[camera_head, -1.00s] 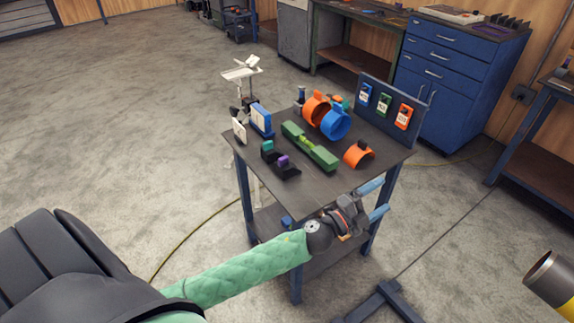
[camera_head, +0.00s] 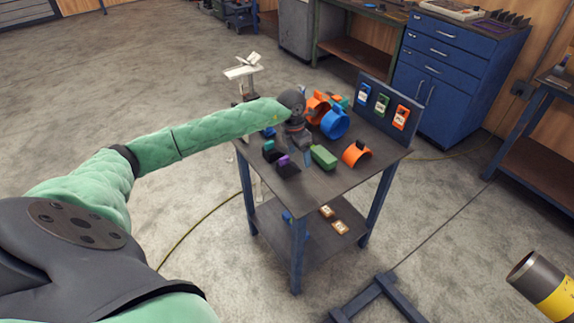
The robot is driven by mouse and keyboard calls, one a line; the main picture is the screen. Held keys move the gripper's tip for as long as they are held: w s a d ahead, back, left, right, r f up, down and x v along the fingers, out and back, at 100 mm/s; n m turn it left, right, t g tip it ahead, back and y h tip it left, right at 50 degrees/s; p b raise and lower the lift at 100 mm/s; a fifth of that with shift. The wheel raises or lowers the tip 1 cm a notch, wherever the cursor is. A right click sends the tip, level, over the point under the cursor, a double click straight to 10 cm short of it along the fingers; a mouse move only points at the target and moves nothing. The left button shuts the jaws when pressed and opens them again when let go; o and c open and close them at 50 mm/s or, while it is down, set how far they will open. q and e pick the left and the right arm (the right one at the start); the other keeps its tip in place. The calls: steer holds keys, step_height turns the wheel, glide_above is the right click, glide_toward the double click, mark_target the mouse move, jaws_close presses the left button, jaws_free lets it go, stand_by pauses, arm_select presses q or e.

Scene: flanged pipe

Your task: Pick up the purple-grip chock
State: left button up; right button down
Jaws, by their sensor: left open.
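The purple-grip chock (camera_head: 287,169) is a dark wedge with a purple grip on top. It lies on the small dark table near the front left edge. A similar chock with a green grip (camera_head: 269,149) stands just left of and behind it. My left gripper (camera_head: 303,148) is open and points down over the table, just behind and right of the purple-grip chock. It looks apart from the chock, though its fingertips are hard to make out. My right gripper is out of view.
An upright panel (camera_head: 387,108) with tags lines the table's right side.

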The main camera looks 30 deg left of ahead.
mark_target(287, 156)
arm_select(q)
steer(key=shift+y, duration=0.7)
steer(key=a, duration=0.2)
steer(key=a+r, duration=0.1)
steer(key=a, duration=0.1)
steer(key=shift+r, duration=0.2)
steer(key=shift+s+a+f+g, duration=0.1)
steer(key=shift+a+f+g, duration=0.05)
steer(key=shift+g, duration=0.15)
steer(key=shift+f+p, duration=0.6)
steer(key=shift+f, duration=0.35)
steer(key=shift+s+f+p, duration=0.1)
steer(key=shift+f+p, duration=0.3)
steer(key=shift+f, duration=0.05)
step_height(287, 156, down, 4)
steer(key=p, duration=0.2)
steer(key=shift+s+a+p, duration=0.1)
steer(key=shift+p, duration=0.3)
steer(key=shift+f, duration=0.35)
steer(key=c, duration=1.2)
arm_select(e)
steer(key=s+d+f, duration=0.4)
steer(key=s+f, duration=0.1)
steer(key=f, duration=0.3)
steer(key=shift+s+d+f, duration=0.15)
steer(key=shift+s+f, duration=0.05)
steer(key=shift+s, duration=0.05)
